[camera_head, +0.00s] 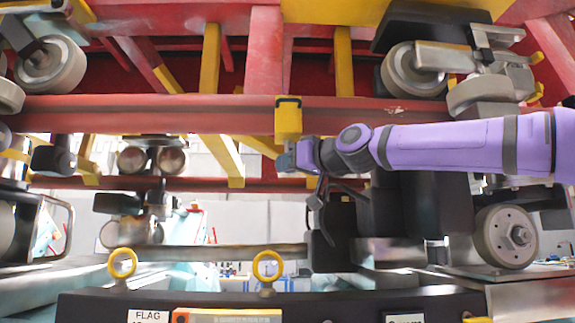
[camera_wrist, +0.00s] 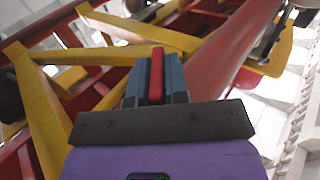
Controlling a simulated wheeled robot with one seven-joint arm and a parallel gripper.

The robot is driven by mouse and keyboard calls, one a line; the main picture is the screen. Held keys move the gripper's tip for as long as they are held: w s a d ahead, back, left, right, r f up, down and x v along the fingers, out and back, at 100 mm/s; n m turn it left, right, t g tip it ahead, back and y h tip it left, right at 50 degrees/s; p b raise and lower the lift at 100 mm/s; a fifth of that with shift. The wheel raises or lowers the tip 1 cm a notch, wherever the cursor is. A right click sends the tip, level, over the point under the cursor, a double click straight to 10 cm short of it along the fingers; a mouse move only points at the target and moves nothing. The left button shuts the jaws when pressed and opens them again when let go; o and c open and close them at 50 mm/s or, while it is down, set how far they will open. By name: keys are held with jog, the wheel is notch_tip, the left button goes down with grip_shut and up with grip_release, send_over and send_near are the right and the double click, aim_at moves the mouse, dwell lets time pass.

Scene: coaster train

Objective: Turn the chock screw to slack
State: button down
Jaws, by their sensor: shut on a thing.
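My gripper (camera_head: 287,160) is at the end of my purple arm, just under a yellow block (camera_head: 288,118) on the long red beam (camera_head: 160,113). In the wrist view its two blue-grey fingers (camera_wrist: 156,66) are shut on a narrow red bar (camera_wrist: 157,75), which shows between them and runs lengthwise along them. I cannot tell whether this bar is the chock screw's handle. No part is clearly recognisable as the chock screw, and its turn position cannot be read. The far end of the red bar is hard to make out.
Red and yellow frame members (camera_head: 210,60) cross overhead, close above my arm. Grey wheels (camera_head: 505,237) stand on both sides. Below is a dark panel (camera_head: 360,305) with two yellow rings (camera_head: 268,265) and a label reading FLAG. A yellow strut (camera_wrist: 45,110) lies left of the fingers.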

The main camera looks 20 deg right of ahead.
jog(key=shift+d+m+t+h, duration=0.1)
jog(key=shift+m+t+h, duration=0.45)
jog(key=shift+m+h, duration=0.9)
jog(key=shift+m+t+h, duration=0.55)
jog(key=shift+m+h, duration=0.3)
jog(key=shift+h, duration=1.1)
jog(key=shift+m+g+h, duration=0.2)
jog(key=shift+m+h, duration=1.1)
jog(key=shift+h, duration=0.7)
jog(key=shift+m+g+h, duration=0.2)
jog(key=shift+m+h, duration=1.1)
jog(key=shift+h, duration=0.7)
jog(key=c, duration=1.2)
grip_release()
jog(key=shift+o, duration=0.2)
jog(key=v, duration=1.1)
jog(key=shift+a, duration=0.25)
jog(key=s+d+f+n+g+y, duration=0.1)
jog(key=s+f, duration=0.5)
jog(key=f, duration=0.7)
jog(key=s+d+f+n+g+y, duration=0.1)
jog(key=s+d+f+g+y, duration=0.2)
jog(key=f, duration=1)
jog(key=s+d+f+n+g+y, duration=0.1)
jog(key=s+d+f+g, duration=0.5)
jog(key=s+f, duration=0.3)
notch_tip(320, 180, down, 4)
jog(key=shift+s+d+f+n+g+y, duration=0.1)
jog(key=shift+s+d+n+g+y, duration=0.3)
jog(key=shift+g, duration=0.5)
